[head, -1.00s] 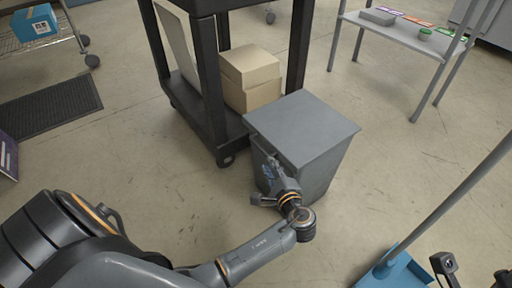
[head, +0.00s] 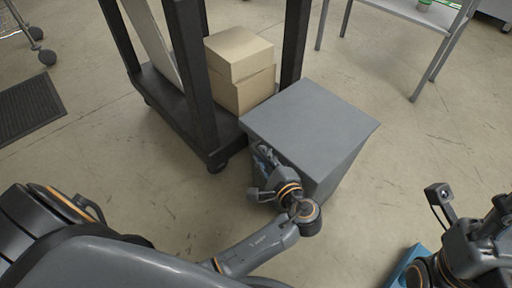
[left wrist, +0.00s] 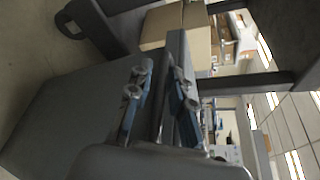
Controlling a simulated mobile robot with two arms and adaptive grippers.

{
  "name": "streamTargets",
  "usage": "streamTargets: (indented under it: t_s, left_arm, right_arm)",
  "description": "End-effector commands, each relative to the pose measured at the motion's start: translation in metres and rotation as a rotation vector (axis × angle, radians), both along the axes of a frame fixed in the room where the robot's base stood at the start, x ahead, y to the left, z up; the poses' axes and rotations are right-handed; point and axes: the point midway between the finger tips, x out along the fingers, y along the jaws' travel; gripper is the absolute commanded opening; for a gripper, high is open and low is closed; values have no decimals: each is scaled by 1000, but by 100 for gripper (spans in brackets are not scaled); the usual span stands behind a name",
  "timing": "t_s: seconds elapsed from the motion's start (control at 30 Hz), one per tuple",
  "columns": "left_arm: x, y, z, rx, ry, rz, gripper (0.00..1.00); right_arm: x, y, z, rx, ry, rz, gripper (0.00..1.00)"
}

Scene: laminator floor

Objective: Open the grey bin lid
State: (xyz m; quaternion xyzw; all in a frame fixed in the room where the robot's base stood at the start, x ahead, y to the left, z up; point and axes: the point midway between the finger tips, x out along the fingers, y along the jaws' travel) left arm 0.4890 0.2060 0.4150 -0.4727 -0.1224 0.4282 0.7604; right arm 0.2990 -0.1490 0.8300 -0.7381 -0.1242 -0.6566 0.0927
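The grey bin (head: 336,172) stands upright on the floor, with its flat grey lid (head: 312,118) down on top. My left gripper (head: 264,154) is at the lid's near left edge. In the left wrist view the lid's edge (left wrist: 176,50) runs between the two fingers (left wrist: 163,95). The fingers are close together, one on each side of it, and look shut on it. The contact itself is partly hidden. My right gripper (head: 492,222) is at the right border, away from the bin; its fingers are too unclear to read.
A black cart (head: 196,85) with stacked cardboard boxes (head: 240,68) stands close behind and left of the bin. A grey table (head: 410,12) is at the back right. A blue object (head: 404,265) lies low at the right. The floor right of the bin is clear.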

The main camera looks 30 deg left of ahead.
Motion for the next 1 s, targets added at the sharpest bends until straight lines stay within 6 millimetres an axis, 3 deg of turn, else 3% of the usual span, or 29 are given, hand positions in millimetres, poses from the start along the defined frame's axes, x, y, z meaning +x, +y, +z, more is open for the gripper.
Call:
streamTargets:
  t_s: [0.4, 0.5, 1.0]
  left_arm:
    - [-2, -3, -1, 0, 0, 1, 21]
    - [-2, -3, -1, 0, 0, 1, 0]
    - [-2, -1, 1, 2, 5, 1, 0]
  right_arm:
    - [0, 0, 2, -1, -9, 0, 40]
    - [0, 0, 2, 0, -10, 0, 40]
    - [-1, 0, 5, 1, -10, 1, 40]
